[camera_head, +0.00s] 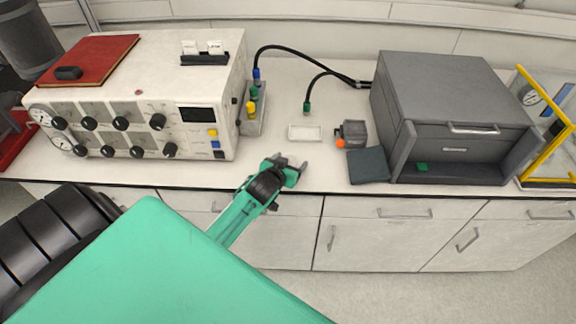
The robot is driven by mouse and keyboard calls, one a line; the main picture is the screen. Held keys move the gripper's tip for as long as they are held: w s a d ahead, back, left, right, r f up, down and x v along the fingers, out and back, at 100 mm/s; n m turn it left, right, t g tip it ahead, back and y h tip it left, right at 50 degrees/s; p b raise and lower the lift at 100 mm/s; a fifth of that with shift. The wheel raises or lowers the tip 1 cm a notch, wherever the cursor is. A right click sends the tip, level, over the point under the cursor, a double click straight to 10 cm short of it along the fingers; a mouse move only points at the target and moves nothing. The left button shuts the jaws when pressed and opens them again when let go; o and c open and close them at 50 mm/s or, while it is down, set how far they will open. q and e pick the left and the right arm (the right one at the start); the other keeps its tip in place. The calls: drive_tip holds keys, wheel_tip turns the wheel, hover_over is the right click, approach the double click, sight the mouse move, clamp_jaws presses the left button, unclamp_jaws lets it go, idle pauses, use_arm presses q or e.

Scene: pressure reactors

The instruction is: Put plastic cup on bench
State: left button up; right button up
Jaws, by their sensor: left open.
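The white bench top (325,172) runs across the view above light cabinet doors. My left gripper (290,164) is at the end of a green arm, over the front part of the bench. Its fingers are open and point toward the back, and I see nothing between them. I cannot make out a plastic cup anywhere in this view. My right gripper is not in view.
A white control unit (120,85) with gauges, knobs and a red book (90,60) on top stands at left. A small white tray (305,133), a grey device with an orange knob (351,133) and a dark pad (369,165) lie left of a grey box (450,110). A yellow frame (548,155) is far right.

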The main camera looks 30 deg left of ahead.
use_arm(q)
drive_tip(key=shift+w+f, duration=0.15)
drive_tip(key=shift+w, duration=0.15)
drive_tip(key=c, duration=1.1)
wheel_tip(320, 180, up, 20)
drive_tip(key=shift+b, duration=1.1)
drive_tip(key=shift+c, duration=0.2)
drive_tip(key=s+d+f+m+h, duration=0.1)
drive_tip(key=s+d+f, duration=0.4)
drive_tip(key=s+d, duration=0.2)
drive_tip(key=shift+s+d+f, duration=0.15)
drive_tip(key=shift+d+f, duration=0.05)
drive_tip(key=shift+d, duration=0.55)
drive_tip(key=shift+m+h, duration=0.4)
drive_tip(key=shift+h, duration=0.1)
drive_tip(key=s+d, duration=0.2)
drive_tip(key=s+d+f, duration=0.1)
drive_tip(key=s+d, duration=0.3)
drive_tip(key=s, duration=0.1)
drive_tip(key=shift+s+d+f, duration=0.1)
drive_tip(key=shift+d+f, duration=0.05)
drive_tip(key=shift+d, duration=0.05)
